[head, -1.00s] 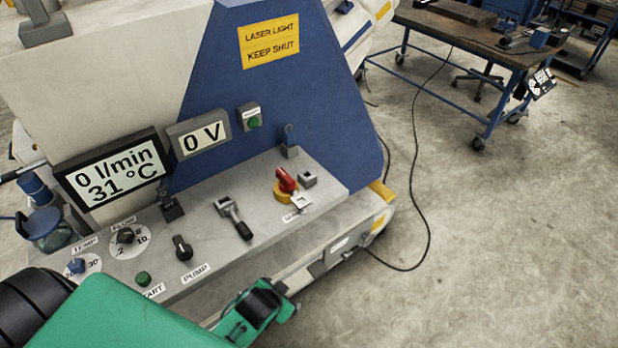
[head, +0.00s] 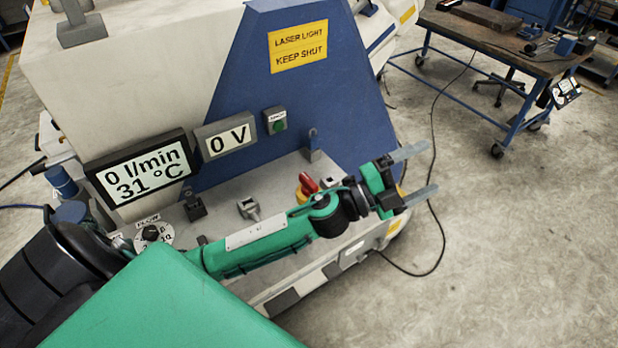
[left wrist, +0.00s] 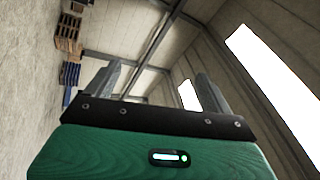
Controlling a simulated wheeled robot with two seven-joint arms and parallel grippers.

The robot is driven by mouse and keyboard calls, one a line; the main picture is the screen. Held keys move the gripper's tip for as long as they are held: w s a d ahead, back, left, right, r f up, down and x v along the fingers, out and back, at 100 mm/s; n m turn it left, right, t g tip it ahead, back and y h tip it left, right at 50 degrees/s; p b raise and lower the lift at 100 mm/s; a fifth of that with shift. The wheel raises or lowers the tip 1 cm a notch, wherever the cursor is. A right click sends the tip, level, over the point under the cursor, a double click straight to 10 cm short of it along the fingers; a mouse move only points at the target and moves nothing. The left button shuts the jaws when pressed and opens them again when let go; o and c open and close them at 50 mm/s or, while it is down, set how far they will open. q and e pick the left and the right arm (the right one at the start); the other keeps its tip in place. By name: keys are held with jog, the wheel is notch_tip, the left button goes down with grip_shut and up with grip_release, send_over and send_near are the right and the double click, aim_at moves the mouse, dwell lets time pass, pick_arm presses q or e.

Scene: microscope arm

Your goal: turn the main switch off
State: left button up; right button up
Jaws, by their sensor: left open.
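The main switch (head: 307,184), a red handle on a yellow base, sits at the right part of the grey control panel (head: 262,184). My left forearm passes in front of the panel and covers its lower part and the switch's label. My left gripper (head: 432,167) is open and empty, with its fingers apart, to the right of the switch and past the machine's right edge. The left wrist view shows the two open fingers (left wrist: 158,80) with nothing between them, facing the wall and roof. My right gripper is not in view.
The displays read 0 l/min, 31 °C (head: 141,175) and 0 V (head: 228,142). A green button (head: 277,121) is on the blue housing. A black cable (head: 440,225) lies on the floor at the right. A workbench (head: 500,40) stands behind, with open floor before it.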

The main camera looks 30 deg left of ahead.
pick_arm(q)
jog(key=s+d+m+g+h, duration=0.1)
jog(key=d+m+g+h, duration=0.3)
jog(key=m+g, duration=0.4)
jog(key=m+g+y, duration=0.9)
jog(key=m+y, duration=0.1)
jog(key=y, duration=0.8)
send_over(309, 179)
notch_tip(309, 179, down, 7)
notch_tip(309, 179, down, 12)
jog(key=p, duration=0.5)
jog(key=shift+s, duration=0.1)
jog(key=shift+f, duration=0.65)
